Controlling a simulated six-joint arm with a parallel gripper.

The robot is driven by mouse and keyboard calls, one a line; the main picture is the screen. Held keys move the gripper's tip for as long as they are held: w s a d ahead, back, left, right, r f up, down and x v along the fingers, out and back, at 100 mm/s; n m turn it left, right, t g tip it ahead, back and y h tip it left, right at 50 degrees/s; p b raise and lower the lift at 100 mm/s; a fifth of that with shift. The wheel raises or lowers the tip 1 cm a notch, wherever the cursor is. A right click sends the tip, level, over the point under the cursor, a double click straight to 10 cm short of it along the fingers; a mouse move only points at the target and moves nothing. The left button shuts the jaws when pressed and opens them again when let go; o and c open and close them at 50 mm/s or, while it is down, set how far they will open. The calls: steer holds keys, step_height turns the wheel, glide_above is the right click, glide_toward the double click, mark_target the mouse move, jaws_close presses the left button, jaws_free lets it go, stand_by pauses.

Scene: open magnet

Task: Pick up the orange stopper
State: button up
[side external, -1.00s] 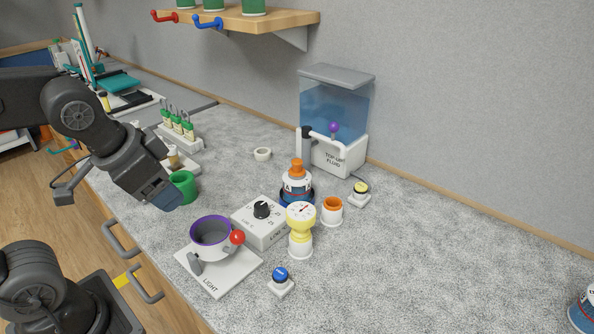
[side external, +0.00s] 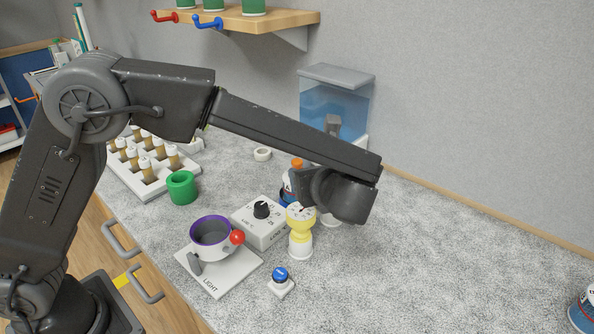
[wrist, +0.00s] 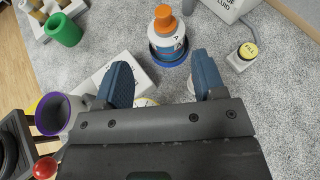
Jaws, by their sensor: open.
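The orange stopper (wrist: 165,20) sits on top of a white bottle (wrist: 168,44) marked A, standing upright in a dark blue ring holder (wrist: 181,59). In the side external view the stopper (side external: 297,163) shows just above my wrist, and the bottle is mostly hidden by it. My gripper (wrist: 161,62) is open and empty in the wrist view, its two blue fingers apart. The stopper lies beyond the fingertips, roughly in line with the gap between them. The fingers are not clear in the side external view.
A yellow-topped gauge (side external: 300,228), a dial box (side external: 258,222) and a purple-rimmed cup (side external: 211,233) stand close by. The fluid tank (side external: 335,100) is behind. A green cup (side external: 182,188) and vial rack (side external: 150,168) are left. The right counter is mostly clear.

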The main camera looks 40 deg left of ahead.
mark_target(298, 164)
steer(key=x, duration=1.3)
steer(key=shift+w+a, duration=0.15)
steer(key=shift+w, duration=0.25)
steer(key=c, duration=0.9)
